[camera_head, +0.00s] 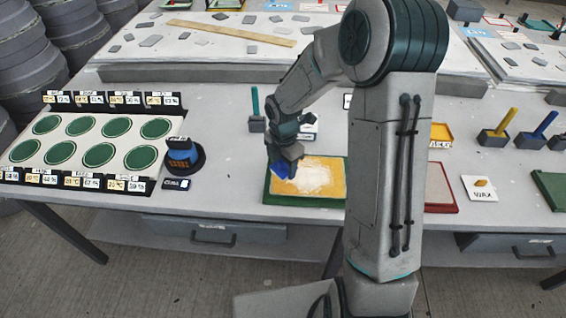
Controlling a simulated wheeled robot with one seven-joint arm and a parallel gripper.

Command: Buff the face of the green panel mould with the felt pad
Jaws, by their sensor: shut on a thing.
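The green panel mould (267,191) lies on the bench in the middle of the view. It has a green rim and a yellow-orange face with a whitish patch across its middle. My gripper (280,163) is over the mould's upper left part, pointing down, and is shut on a small blue pad (277,170). The pad, which looks like the felt pad, is at the face; I cannot tell whether it touches. My arm hides the mould's right end and part of the bench behind it.
A round dark holder with a blue block (184,154) stands left of the mould, beside a board of green discs (99,155). A teal upright tool (255,107) stands behind. A red-rimmed panel (441,197) and a wax card (480,187) lie right.

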